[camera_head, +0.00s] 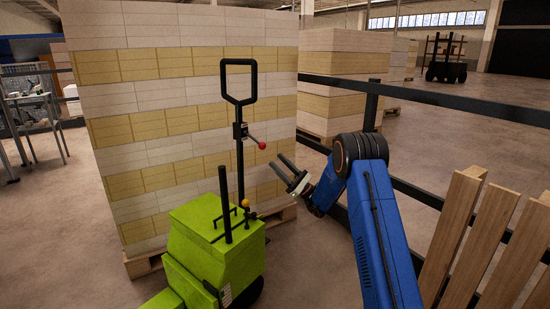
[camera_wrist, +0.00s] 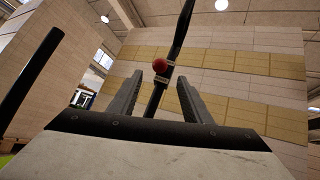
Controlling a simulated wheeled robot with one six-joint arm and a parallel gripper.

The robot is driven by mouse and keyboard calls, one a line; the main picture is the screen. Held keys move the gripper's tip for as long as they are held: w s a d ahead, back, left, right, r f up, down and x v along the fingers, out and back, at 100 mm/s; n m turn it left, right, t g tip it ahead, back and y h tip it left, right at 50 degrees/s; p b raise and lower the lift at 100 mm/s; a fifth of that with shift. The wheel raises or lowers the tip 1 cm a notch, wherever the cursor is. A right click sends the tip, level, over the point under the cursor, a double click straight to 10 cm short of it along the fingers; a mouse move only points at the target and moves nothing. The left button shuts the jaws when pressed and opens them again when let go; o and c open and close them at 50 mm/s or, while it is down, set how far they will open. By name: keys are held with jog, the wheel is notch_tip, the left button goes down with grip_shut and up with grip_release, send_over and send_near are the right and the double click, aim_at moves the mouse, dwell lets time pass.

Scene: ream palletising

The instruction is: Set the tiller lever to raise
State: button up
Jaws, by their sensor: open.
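The tiller (camera_head: 239,130) is a black upright shaft with a loop handle, rising from the green pallet truck (camera_head: 212,245). Its lever (camera_head: 254,139) is a short rod with a red ball at the end, pointing right and slightly down in the head view. My gripper (camera_head: 283,168) is below and to the right of the red ball, apart from it. In the wrist view the red ball (camera_wrist: 160,65) shows beyond and between the two open fingers of my gripper (camera_wrist: 158,88), in front of the tiller shaft. Nothing is between the fingers. The lever's rod is mostly hidden behind the ball there.
A tall stack of white and yellow reams (camera_head: 180,110) on a wooden pallet stands behind the truck. A black rail (camera_head: 430,95) runs along the right. Wooden slats (camera_head: 465,230) lean at the right front. A black post (camera_head: 225,205) rises from the truck.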

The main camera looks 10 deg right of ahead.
jog(key=shift+v, duration=1.45)
jog(key=shift+d+r, duration=0.1)
jog(key=s+a+r+n+g+h, duration=0.1)
jog(key=s+a+r+n+g, duration=0.4)
jog(key=s, duration=0.3)
jog(key=s+a+r+n+g, duration=0.3)
jog(key=s+a+r+g, duration=0.2)
jog(key=s+a+g, duration=0.15)
jog(key=s+a+n+g+h, duration=0.2)
jog(key=s+h, duration=0.1)
jog(key=s, duration=0.7)
jog(key=s+a+n+g+h, duration=0.2)
jog(key=s+a+n+h, duration=0.15)
jog(key=s, duration=0.65)
jog(key=s+d+f+n+t+h, duration=0.1)
jog(key=s+d+f+n+h, duration=0.15)
jog(key=s, duration=0.55)
jog(key=s+d+f+n+h, duration=0.15)
jog(key=s+d+h, duration=0.25)
jog(key=s, duration=0.5)
jog(key=s+d+f+n+t+h, duration=0.3)
jog(key=s+d+h, duration=0.5)
jog(key=s+d, duration=0.4)
jog(key=shift+d+f+n+t, duration=0.35)
jog(key=shift+d+f+t, duration=0.55)
jog(key=shift+t, duration=0.05)
